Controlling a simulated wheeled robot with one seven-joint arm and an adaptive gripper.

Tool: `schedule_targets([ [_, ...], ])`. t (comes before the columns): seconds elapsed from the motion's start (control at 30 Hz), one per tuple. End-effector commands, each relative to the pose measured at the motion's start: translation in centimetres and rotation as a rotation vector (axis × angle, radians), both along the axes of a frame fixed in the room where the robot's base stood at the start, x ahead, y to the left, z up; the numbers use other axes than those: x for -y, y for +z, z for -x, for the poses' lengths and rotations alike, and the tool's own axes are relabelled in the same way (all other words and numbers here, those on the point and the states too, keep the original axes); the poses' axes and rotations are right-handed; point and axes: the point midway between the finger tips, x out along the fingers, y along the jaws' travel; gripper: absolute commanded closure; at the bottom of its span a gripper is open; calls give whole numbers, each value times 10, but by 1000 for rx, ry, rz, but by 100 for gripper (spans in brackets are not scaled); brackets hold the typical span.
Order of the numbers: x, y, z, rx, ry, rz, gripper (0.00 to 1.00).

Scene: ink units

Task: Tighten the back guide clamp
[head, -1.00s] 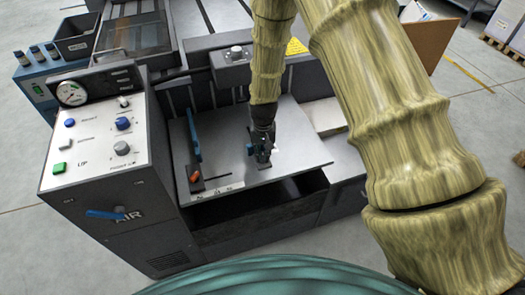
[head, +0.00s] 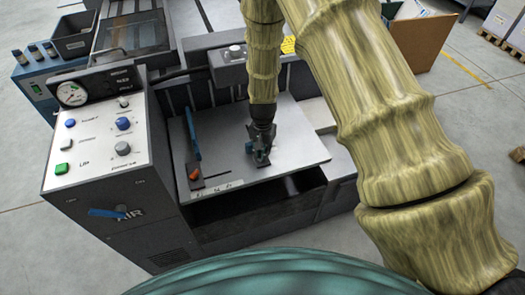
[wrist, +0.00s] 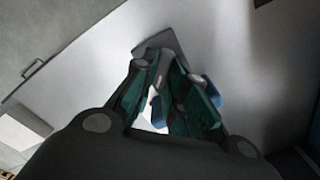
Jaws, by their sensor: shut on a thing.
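My gripper (head: 260,156) points down at the grey plate, right of its middle in the head view. In the wrist view its green-lined fingers (wrist: 168,100) are shut on a small dark part, which I take to be the back guide clamp (wrist: 160,72). Blue pieces (wrist: 212,90) show beside the fingers. A dark flat piece (wrist: 157,43) lies on the plate just beyond the fingertips. The fingers hide most of the clamp, so its lever angle cannot be told.
A blue upright guide (head: 192,134) and an orange-red lever (head: 194,174) on a dark base stand on the plate (head: 288,140) to the left. The control cabinet (head: 98,130) with knobs and gauge is further left. The plate's front edge drops into a dark opening.

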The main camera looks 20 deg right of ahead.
Motion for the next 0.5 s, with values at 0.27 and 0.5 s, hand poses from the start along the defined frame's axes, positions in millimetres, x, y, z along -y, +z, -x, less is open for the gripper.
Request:
schedule_targets([
  [0.27,0,0,0,0,-2,0,100],
  [0.5,0,0,0,0,-1,0,77],
])
